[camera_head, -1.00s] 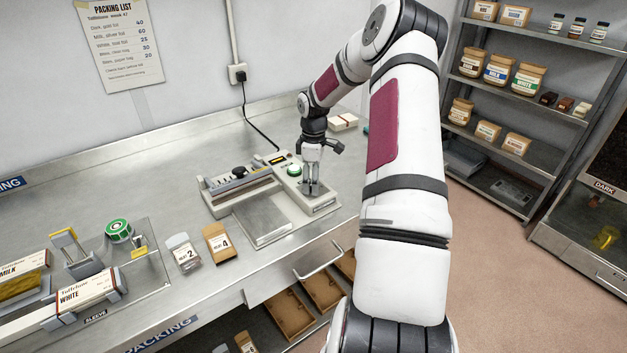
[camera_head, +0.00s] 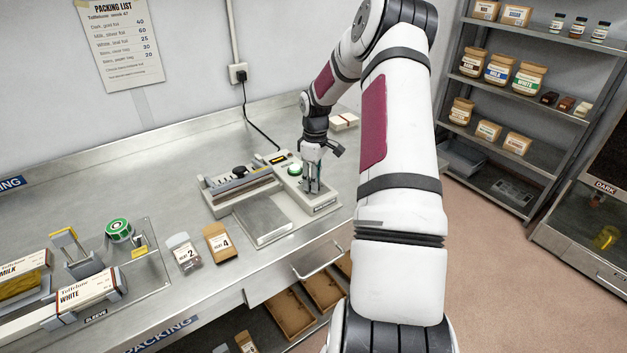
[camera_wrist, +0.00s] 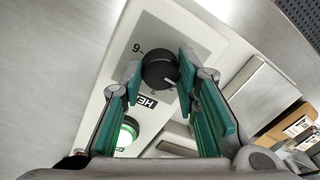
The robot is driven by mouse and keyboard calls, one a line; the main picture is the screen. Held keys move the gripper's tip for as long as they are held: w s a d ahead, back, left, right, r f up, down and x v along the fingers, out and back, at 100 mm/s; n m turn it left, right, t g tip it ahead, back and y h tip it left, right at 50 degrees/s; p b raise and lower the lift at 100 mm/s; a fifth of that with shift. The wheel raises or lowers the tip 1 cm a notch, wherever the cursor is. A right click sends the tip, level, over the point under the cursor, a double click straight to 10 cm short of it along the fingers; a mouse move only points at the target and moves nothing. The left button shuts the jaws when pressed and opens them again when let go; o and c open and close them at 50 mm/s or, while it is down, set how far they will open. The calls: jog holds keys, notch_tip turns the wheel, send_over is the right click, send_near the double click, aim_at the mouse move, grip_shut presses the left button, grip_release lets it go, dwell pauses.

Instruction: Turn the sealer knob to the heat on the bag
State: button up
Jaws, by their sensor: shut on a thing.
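The sealer (camera_head: 318,209) stands on the steel bench, with a green button (camera_head: 294,170) that also shows in the wrist view (camera_wrist: 128,132). Its black round knob (camera_wrist: 159,68) sits on a pale dial plate; a 6 shows at upper left and a 2 below. The knob's light pointer mark faces lower right; its exact setting is unclear. My gripper (camera_wrist: 160,73) is shut on the knob, its green-padded fingers at either side. In the head view my gripper (camera_head: 311,186) hides the knob. Two small bags lie left of the sealer, one marked 2 (camera_head: 185,256), one marked 4 (camera_head: 219,243).
A tray with a green roll (camera_head: 119,230) and sleeved bars (camera_head: 88,290) lies at the bench's left. A packing list (camera_head: 119,45) hangs on the wall. Shelves (camera_head: 495,105) stand at right. The bench behind the sealer's left is clear.

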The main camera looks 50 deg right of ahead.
jog(key=m, duration=0.5)
jog(key=shift+b, duration=0.35)
dwell(0.4)
jog(key=o, duration=1.2)
jog(key=shift+c, duration=0.2)
notch_tip(320, 180, up, 12)
jog(key=shift+d, duration=0.3)
